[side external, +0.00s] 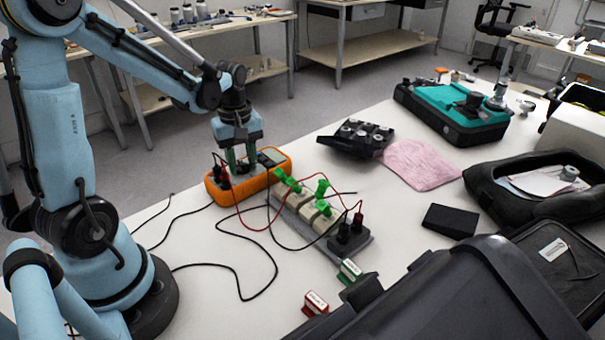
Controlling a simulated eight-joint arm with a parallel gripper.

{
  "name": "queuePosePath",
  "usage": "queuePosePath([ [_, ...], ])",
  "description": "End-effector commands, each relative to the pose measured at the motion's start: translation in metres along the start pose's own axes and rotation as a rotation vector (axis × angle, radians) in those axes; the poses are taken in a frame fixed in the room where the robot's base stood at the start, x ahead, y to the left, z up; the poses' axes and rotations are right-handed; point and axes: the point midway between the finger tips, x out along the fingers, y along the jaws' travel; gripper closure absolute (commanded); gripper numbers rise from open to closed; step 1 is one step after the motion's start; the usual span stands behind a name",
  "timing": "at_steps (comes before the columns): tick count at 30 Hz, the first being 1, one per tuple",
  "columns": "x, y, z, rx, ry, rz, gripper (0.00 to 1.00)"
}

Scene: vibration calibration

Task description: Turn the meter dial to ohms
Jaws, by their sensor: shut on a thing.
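Black and red test leads (246,219) run from plugs at the meter's left end across the table.
A terminal block with green clamps (292,182) stands just right of the meter. A black tray of parts (357,138), a pink cloth (418,163) and a teal instrument (455,110) lie farther back. A large black case (480,290) fills the front right. Loose cables cover the table before the meter.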

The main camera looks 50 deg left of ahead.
Motion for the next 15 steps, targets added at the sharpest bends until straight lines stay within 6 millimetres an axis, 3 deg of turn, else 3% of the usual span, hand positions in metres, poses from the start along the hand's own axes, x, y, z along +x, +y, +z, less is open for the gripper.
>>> queuePosePath([
  [15,0.0001,-0.0026,-0.0009,0.373,0.001,0.001,0.93],
])
